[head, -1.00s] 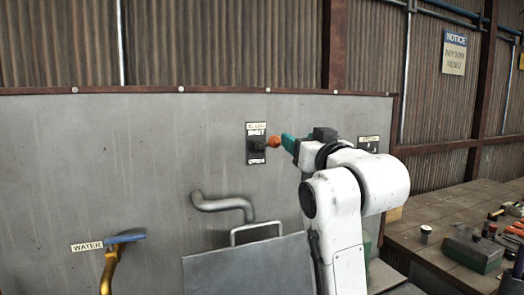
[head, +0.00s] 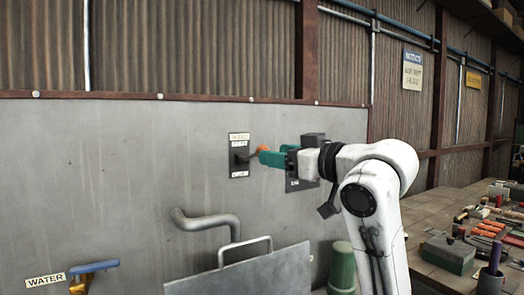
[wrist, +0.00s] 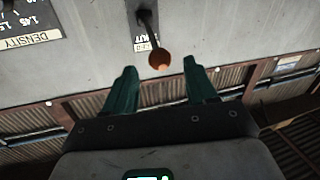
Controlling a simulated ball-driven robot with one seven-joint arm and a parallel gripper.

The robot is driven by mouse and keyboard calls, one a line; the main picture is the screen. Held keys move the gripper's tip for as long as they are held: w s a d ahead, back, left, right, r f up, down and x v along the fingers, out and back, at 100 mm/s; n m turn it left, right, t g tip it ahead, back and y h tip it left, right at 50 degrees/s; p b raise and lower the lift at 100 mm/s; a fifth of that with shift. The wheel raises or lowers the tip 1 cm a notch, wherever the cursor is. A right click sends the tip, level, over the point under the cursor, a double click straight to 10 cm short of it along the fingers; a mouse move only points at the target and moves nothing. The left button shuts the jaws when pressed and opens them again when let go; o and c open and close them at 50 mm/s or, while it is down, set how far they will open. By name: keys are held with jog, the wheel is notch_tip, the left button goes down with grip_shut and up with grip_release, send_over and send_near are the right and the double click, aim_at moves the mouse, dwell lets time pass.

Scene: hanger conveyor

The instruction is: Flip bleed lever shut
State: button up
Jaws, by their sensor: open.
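The bleed lever has a dark arm and an orange ball knob (head: 261,149). It sits on a dark plate (head: 239,157) on the grey panel, with a SHUT label above and an OPEN label below. The lever sticks out from the plate toward my gripper. My gripper (head: 270,157) comes from the right with its teal fingers at the knob. In the wrist view the knob (wrist: 160,61) lies between the open fingertips (wrist: 159,67), with gaps on both sides. Whether a finger touches it I cannot tell.
A bent grey pipe (head: 205,222) and a sloping metal cover with a handle (head: 265,270) are below. A blue-handled WATER valve (head: 93,267) is at lower left. A cluttered workbench (head: 430,212) stands at right. The panel left of the lever is clear.

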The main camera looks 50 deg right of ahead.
aim_at(254, 154)
jog(key=shift+w+d+p, duration=0.1)
jog(key=shift+w+p, duration=0.3)
jog(key=shift+w, duration=2.3)
grip_shut()
